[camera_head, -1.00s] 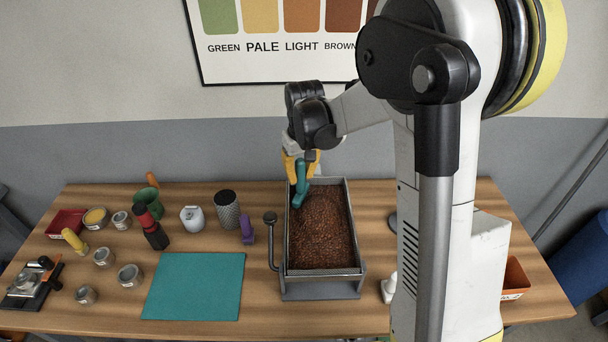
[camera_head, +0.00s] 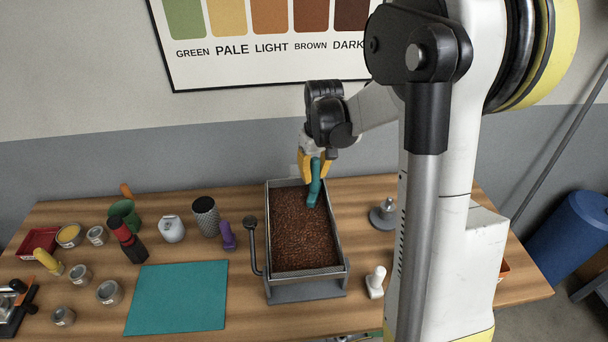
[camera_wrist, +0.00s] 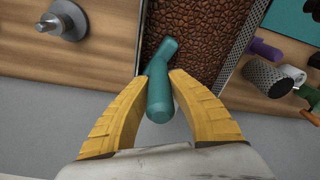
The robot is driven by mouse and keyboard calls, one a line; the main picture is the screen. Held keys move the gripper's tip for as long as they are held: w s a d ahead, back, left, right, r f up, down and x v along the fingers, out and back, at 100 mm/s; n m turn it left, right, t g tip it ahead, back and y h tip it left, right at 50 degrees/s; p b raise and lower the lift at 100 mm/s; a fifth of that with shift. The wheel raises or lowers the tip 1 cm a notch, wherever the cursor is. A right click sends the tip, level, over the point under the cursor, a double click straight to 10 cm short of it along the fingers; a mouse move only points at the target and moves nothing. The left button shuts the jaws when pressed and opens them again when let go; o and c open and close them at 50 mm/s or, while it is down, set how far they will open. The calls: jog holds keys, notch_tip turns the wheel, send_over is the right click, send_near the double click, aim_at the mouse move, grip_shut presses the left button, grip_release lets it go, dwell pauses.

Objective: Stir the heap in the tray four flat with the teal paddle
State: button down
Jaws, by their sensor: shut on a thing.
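My gripper (camera_head: 315,166) has yellow fingers shut on the handle of the teal paddle (camera_head: 314,192), at the back end of the tray. The wrist view shows the paddle (camera_wrist: 160,92) between the fingers (camera_wrist: 160,88), slanting toward the beans. The grey metal tray (camera_head: 341,240) holds a heap of brown beans (camera_head: 302,235), which looks spread over most of its length. The beans (camera_wrist: 200,30) also show in the wrist view. The paddle's lower end meets the beans near the back right; I cannot tell how deep it sits.
A teal mat (camera_head: 178,297) lies left of the tray. A dark-knobbed lever (camera_head: 251,240) stands at the tray's left side. A purple item (camera_head: 228,235), a mesh cup (camera_head: 206,217) and several jars stand further left. A metal weight (camera_head: 384,215) and a white stamp (camera_head: 376,282) are at right.

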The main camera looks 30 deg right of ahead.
aim_at(314, 158)
jog(key=shift+r, duration=0.1)
notch_tip(314, 158, up, 6)
jog(key=p, duration=0.4)
dwell(0.5)
jog(key=w+d+r+p, duration=0.1)
jog(key=w+d, duration=0.3)
jog(key=w, duration=0.5)
jog(key=shift+r+p, duration=0.4)
jog(key=shift+r, duration=0.5)
